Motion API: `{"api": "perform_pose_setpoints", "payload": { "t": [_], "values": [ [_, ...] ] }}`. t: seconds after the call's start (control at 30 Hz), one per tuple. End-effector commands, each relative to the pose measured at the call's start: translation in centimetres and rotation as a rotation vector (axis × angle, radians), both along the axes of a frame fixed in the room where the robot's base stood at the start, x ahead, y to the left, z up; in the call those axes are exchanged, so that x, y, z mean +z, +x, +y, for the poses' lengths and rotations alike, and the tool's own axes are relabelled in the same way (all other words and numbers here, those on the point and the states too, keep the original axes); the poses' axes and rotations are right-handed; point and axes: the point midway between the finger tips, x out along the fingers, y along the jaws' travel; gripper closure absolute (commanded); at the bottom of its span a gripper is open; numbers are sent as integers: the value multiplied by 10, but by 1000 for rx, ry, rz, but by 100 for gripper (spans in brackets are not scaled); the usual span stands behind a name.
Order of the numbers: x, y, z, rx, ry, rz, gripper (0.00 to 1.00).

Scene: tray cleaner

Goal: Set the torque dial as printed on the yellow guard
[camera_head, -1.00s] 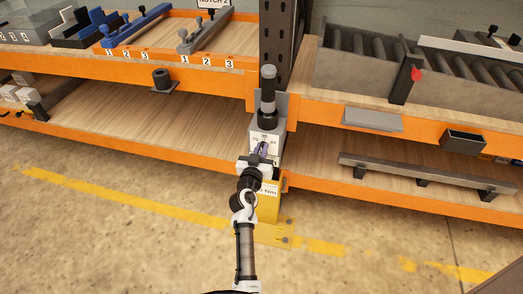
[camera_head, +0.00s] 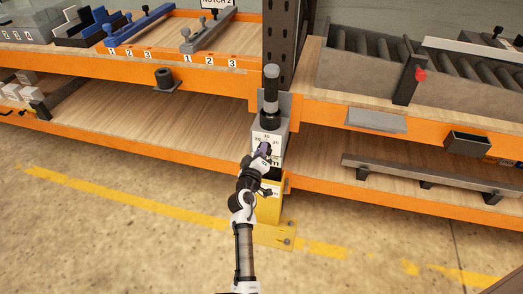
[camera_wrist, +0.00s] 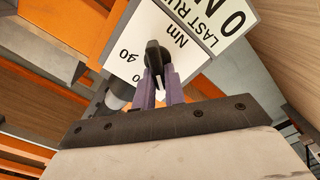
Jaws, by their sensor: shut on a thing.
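The torque dial's black knob (camera_wrist: 154,54) is between the two purple fingertips of my gripper (camera_wrist: 157,86) in the wrist view, and the fingers are closed on it. Its white scale (camera_wrist: 127,58) bears small numbers, partly hidden by the knob and fingers. A label (camera_wrist: 215,30) beside it shows "LAST RU", with the rest cut off. In the head view my gripper (camera_head: 263,152) is tilted in front of the grey dial housing (camera_head: 281,125). The yellow guard (camera_head: 268,210) is below, partly behind my wrist, and I cannot read its print.
A black and grey cylindrical tool (camera_head: 271,90) stands upright above the housing. Orange-edged wooden shelves extend on both sides, with a grey rail (camera_head: 425,177) at the lower right. The lower left shelf (camera_head: 150,118) is largely bare.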

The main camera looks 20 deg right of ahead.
Motion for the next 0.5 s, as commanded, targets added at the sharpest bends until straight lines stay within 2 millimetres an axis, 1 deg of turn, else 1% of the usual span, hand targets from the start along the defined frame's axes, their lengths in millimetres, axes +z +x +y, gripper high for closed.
{"api": "perform_pose_setpoints", "payload": {
  "t": [0.2, 0.5],
  "values": [
    [-2, 0, 1, 0, -80, 58, 100],
    [-3, 0, 1, 0, -124, 87, 100]
  ]
}}
